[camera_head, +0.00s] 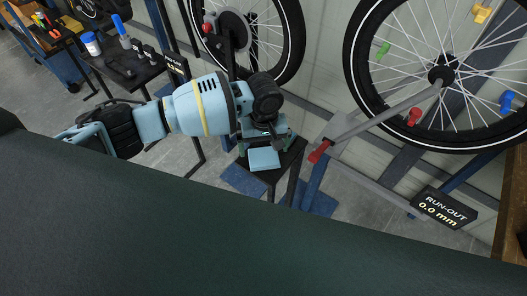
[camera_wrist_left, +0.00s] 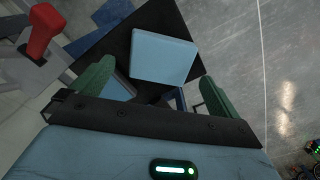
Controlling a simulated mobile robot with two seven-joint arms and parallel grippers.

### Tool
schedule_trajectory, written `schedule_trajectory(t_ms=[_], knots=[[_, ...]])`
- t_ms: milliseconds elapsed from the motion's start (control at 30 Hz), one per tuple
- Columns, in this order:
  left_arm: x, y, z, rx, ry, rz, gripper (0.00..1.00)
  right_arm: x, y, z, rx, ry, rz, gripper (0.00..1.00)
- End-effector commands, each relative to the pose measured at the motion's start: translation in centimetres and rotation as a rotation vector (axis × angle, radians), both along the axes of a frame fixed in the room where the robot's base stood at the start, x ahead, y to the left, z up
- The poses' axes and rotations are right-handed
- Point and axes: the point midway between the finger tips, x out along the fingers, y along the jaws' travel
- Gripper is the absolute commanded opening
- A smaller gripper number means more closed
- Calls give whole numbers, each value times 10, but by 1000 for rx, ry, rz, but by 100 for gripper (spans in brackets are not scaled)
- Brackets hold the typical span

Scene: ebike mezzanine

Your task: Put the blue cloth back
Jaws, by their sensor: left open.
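A light blue, square, folded-looking piece, which I take to be the blue cloth (camera_head: 264,159), lies on a small black stand (camera_head: 290,158). In the left wrist view the cloth (camera_wrist_left: 162,57) lies flat on the black top, just beyond the fingertips. My left gripper (camera_head: 272,133) is over the stand. In its wrist view the gripper (camera_wrist_left: 155,90) has its two green fingers wide apart, with nothing held between them. Another blue surface (camera_wrist_left: 118,86) shows beside the left finger, partly hidden by the gripper body. My right gripper is not in view.
A wheel on a truing arm with a red tip (camera_head: 319,152) stands right of the black stand. A run-out display (camera_head: 444,207) is at the right. A black side table (camera_head: 125,68) with a bottle is at the upper left. A dark green surface (camera_head: 200,240) fills the foreground.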

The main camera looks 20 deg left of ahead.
Motion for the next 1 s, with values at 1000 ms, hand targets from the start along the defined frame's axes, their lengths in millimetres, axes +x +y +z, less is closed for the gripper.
schedule_trajectory(t_ms=[1000], knots=[[0, 0, 91, 0, 0, 0, 100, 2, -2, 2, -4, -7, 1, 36]])
